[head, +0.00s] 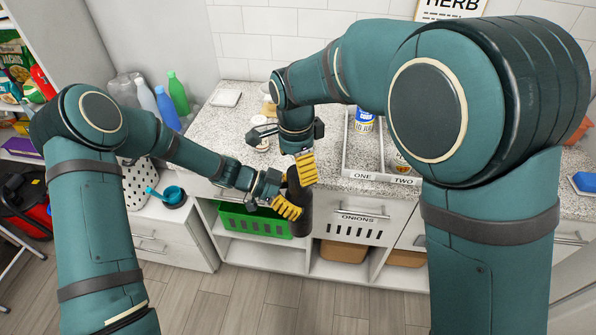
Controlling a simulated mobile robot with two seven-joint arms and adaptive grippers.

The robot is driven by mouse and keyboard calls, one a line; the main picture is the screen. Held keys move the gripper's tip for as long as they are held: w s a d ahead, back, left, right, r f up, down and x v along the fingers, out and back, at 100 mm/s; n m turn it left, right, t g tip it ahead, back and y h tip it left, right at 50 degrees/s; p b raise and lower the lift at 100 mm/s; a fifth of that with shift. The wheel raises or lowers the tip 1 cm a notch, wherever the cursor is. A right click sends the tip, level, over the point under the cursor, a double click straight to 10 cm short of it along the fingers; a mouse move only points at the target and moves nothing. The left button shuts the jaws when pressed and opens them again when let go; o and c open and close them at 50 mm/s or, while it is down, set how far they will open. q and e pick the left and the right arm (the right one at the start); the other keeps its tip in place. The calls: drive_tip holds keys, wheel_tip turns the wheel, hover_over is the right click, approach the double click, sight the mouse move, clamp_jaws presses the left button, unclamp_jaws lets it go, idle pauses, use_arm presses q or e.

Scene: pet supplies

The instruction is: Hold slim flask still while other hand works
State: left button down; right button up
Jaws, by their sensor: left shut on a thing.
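The slim flask (299,197) is a dark, nearly upright cylinder held in the air just in front of the counter edge. My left gripper (287,208) is shut on its side, with the yellow fingers against the body. My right gripper (305,168) points down at the flask's upper end, with its yellow fingers beside the top. Whether those fingers touch or grip it cannot be told. The flask's top is partly hidden by the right gripper.
A divided white tray (378,176) labelled ONE and TWO stands on the speckled counter (215,125), holding a blue-labelled can (364,120). Below are a green crate (255,222) and an ONIONS drawer (355,228). Bottles (168,105) stand at left. Floor in front is clear.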

drive_tip(key=shift+r, duration=0.4)
drive_tip(key=shift+r+m, duration=1.2)
drive_tip(key=shift+r, duration=0.3)
drive_tip(key=shift+f, duration=3.85)
drive_tip(key=c, duration=1.3)
drive_tip(key=n, duration=0.3)
drive_tip(key=o, duration=1.3)
